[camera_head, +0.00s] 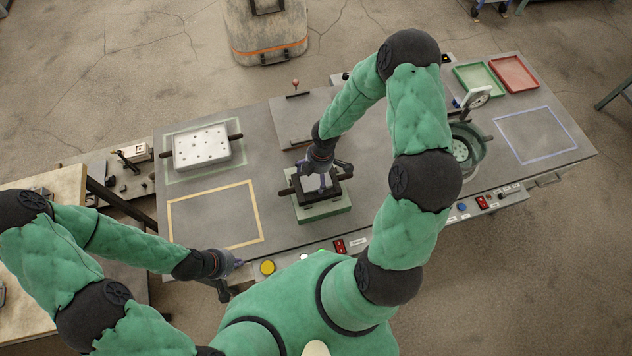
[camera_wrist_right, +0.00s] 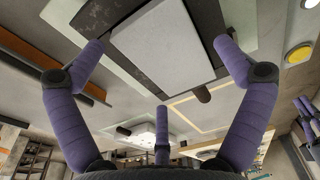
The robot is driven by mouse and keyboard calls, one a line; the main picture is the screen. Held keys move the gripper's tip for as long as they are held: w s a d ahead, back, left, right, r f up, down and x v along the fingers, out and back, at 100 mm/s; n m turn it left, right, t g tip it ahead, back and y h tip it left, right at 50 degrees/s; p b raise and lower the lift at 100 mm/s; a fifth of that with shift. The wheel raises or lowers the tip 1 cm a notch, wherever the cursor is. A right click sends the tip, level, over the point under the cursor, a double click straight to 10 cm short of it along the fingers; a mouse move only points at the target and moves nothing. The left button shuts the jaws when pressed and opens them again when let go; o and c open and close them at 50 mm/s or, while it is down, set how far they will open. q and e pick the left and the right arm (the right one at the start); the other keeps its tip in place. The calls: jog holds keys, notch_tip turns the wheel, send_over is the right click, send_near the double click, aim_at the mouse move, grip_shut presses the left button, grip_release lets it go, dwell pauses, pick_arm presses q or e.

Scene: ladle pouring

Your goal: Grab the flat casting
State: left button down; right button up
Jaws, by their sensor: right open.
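The flat casting (camera_wrist_right: 168,45) is a pale grey rectangular plate lying in a dark mould (camera_wrist_right: 110,14) in the right wrist view. In the head view the dark mould (camera_head: 297,187) sits on a pale green block (camera_head: 322,213), and my right arm partly hides it. My right gripper (camera_head: 325,178) is directly above the casting, pointing down. In the right wrist view its purple fingers (camera_wrist_right: 162,50) are spread, one on each side of the plate, holding nothing. My left gripper (camera_head: 227,276) hangs empty by the table's front left edge; its finger opening is unclear.
A white perforated mould (camera_head: 201,148) with dark handles stands at the back left. A yellow-outlined area (camera_head: 215,217) and a blue-outlined area (camera_head: 536,136) are empty. A green pot (camera_head: 468,150), a green tray (camera_head: 476,79) and a red tray (camera_head: 514,74) are at the right. Buttons line the front edge.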

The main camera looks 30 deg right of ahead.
jog(key=shift+f, duration=0.3)
jog(key=c, duration=1.3)
jog(key=shift+o, duration=0.2)
jog(key=shift+r, duration=0.1)
